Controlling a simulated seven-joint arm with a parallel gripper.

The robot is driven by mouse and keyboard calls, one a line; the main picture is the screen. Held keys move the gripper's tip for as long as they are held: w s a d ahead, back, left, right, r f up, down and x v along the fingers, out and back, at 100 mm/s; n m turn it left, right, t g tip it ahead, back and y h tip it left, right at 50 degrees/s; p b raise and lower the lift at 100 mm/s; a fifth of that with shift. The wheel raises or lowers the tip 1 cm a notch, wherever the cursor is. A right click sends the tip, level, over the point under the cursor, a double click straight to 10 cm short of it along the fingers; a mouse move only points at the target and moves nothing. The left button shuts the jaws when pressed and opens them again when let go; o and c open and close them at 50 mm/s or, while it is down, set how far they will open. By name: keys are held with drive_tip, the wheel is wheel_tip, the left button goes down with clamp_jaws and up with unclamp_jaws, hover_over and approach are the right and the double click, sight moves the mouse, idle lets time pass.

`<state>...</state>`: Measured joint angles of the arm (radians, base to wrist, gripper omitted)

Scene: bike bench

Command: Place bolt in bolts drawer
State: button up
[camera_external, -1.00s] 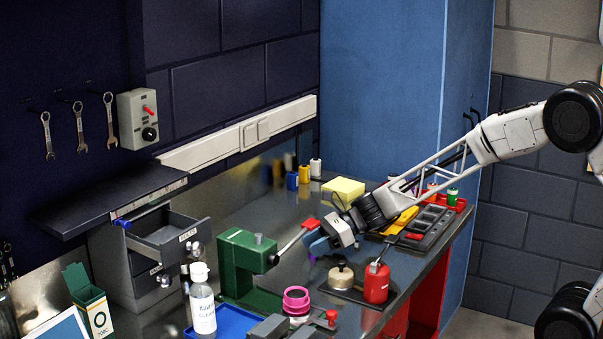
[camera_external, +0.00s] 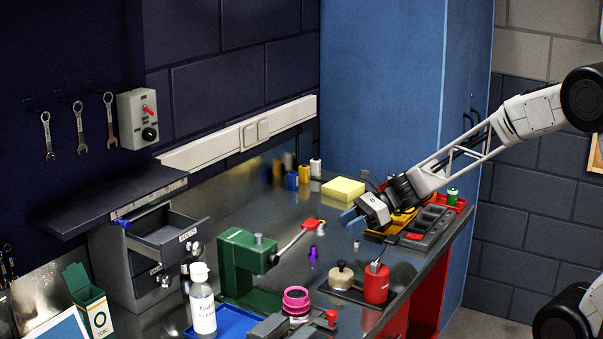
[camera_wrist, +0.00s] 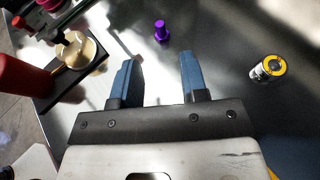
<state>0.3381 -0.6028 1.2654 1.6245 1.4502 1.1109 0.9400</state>
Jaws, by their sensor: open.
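A small purple bolt-like piece (camera_external: 312,255) stands on the metal bench top, between the green vise-like tool and the red can. It also shows beyond my fingertips in the wrist view (camera_wrist: 161,32). My gripper (camera_external: 350,216) is open and empty, with blue fingers, up and to the right of the purple piece; the fingers also show in the wrist view (camera_wrist: 158,62). The grey drawer unit (camera_external: 118,262) stands at the left. Its top drawer (camera_external: 160,238), labelled BOLTS, is pulled open; its inside is partly visible.
A small cylinder with a yellow ring (camera_wrist: 268,69) is right of my fingers. A red can (camera_external: 376,284) and a cream knob (camera_external: 341,275) sit near the front edge. The green tool (camera_external: 240,262) and white bottle (camera_external: 202,305) stand near the drawers. A yellow block (camera_external: 343,189) lies behind.

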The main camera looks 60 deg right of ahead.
drive_tip(key=shift+s+d+r, duration=0.1)
drive_tip(key=shift+d, duration=0.05)
idle(0.6)
drive_tip(key=s+a+r+n+g+h, duration=0.2)
drive_tip(key=s+a+r+n+g, duration=0.1)
drive_tip(key=s+a+r+n, duration=0.25)
drive_tip(key=s+a+r+n+g+h, duration=0.2)
drive_tip(key=s+r+n, duration=0.3)
drive_tip(key=s, duration=0.4)
drive_tip(key=s+d+r+n+h, duration=0.2)
drive_tip(key=s+n+h, duration=0.5)
drive_tip(key=s+n, duration=0.7)
drive_tip(key=s+r, duration=0.1)
drive_tip(key=s, duration=0.3)
drive_tip(key=shift+d+r, duration=0.15)
drive_tip(key=shift+d, duration=0.05)
drive_tip(key=shift+n, duration=0.25)
